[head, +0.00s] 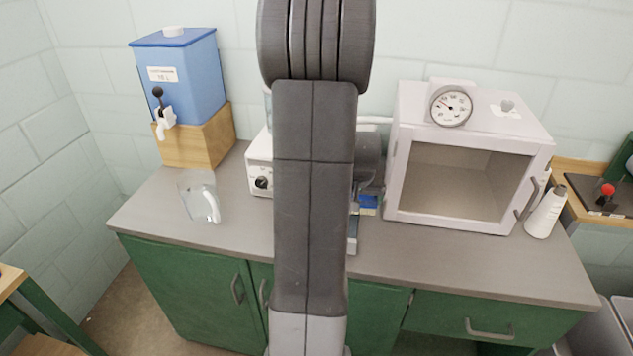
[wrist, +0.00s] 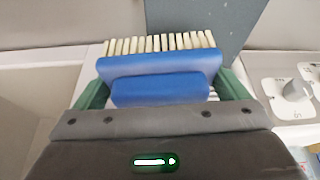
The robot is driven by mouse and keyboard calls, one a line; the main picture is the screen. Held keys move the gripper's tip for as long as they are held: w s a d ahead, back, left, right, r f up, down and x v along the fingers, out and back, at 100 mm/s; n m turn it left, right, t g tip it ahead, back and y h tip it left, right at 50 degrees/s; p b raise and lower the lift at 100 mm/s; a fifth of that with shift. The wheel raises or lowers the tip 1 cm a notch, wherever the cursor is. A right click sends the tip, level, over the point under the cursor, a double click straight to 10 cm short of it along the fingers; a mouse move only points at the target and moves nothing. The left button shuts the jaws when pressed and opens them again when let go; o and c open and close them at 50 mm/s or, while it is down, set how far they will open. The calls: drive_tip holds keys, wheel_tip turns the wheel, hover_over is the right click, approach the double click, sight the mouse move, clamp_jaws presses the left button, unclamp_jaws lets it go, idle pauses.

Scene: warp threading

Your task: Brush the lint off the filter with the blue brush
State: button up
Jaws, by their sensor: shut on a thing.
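The blue brush (wrist: 160,68) is in my gripper (wrist: 162,88) in the wrist view. Its green fingers close on the two ends of the brush, and its cream bristles point away from my wrist. In the head view a small blue part of the brush (head: 368,201) shows just right of my arm, low over the counter. A flat blue-grey panel (wrist: 205,22) lies beyond the bristles in the wrist view. I cannot tell whether it is the filter, nor whether the bristles touch it. No lint is clearly visible. My arm hides the middle of the counter.
A white cabinet with an open front (head: 458,185) and a gauge on top stands close right of my gripper. A white appliance with a black knob (head: 260,170) is partly behind my arm. A clear jug (head: 199,201) and blue tank (head: 180,78) stand left. The front right counter (head: 470,262) is clear.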

drive_tip(key=shift+r+p, duration=1.55)
drive_tip(key=shift+r, duration=1.15)
drive_tip(key=shift+d, duration=0.1)
